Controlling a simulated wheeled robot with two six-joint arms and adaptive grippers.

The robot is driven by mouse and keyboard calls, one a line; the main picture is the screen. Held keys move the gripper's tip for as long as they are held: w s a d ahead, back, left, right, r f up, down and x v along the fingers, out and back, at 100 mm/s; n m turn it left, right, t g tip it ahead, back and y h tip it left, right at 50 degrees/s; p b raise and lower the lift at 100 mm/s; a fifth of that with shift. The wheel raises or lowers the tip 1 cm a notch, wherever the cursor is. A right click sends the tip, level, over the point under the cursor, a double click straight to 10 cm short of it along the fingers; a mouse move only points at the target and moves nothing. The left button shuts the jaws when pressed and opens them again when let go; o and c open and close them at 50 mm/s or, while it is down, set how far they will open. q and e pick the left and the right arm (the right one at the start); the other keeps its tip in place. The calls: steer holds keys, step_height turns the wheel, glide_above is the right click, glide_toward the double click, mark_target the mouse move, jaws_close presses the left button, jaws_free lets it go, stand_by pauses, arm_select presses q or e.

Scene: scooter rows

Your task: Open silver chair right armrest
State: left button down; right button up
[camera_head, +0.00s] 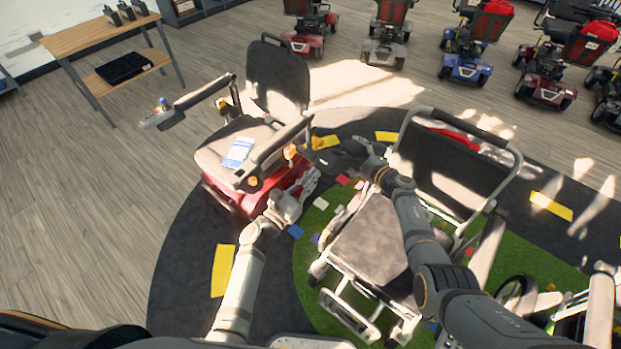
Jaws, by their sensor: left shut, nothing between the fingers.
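The chair with a silver tube frame and grey seat (372,238) stands right of centre, its dark backrest (452,172) at the upper right. A long grey part (487,246) along its right side may be the right armrest. My right arm crosses in front of the seat and hides part of the chair. My left gripper (310,181) is shut and empty, between this chair and a red-based chair (232,192).
The red-based chair's other armrest (203,92) sticks out to the left. A wooden table (98,36) stands at upper left. Several scooters, one of them blue (466,68), line the back. Another wheelchair's wheel (516,290) is at lower right. The wooden floor at left is clear.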

arm_select(q)
steer(key=shift+w+r, duration=0.1)
steer(key=shift+r, duration=0.2)
arm_select(e)
steer(key=shift+s+d+f, duration=0.1)
steer(key=shift+s+f, duration=0.3)
steer(key=shift+f, duration=0.1)
steer(key=shift+s+d, duration=0.15)
steer(key=shift+d, duration=0.05)
arm_select(q)
steer(key=shift+f, duration=0.2)
arm_select(e)
steer(key=r+v, duration=0.1)
steer(key=v, duration=1)
